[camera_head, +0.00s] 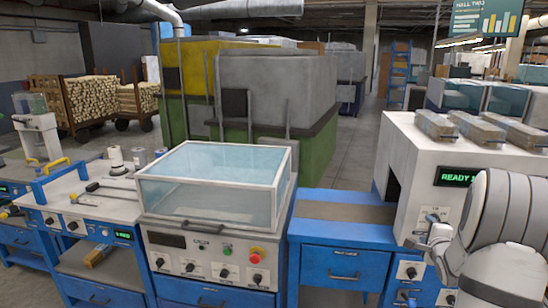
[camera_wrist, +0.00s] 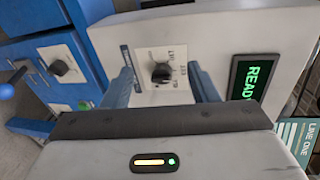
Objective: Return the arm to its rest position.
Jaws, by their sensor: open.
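My arm (camera_head: 492,225) is raised at the right edge of the head view, bent in front of the white machine. My gripper (camera_head: 430,240) points at that machine's front panel. In the wrist view my gripper (camera_wrist: 164,78) is open, with its two blue-grey fingers apart and nothing held. A black knob (camera_wrist: 162,73) on a white label plate shows between the fingers. I cannot tell whether the fingers are clear of the panel or touch it. The arm's lower part is outside the head view.
The white machine (camera_head: 398,140) has a green READY display (camera_head: 457,176) and several wrapped blocks on top. A blue bench (camera_head: 340,245) and a glass-topped cabinet (camera_head: 212,178) stand to its left. Open floor shows behind them (camera_head: 345,165).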

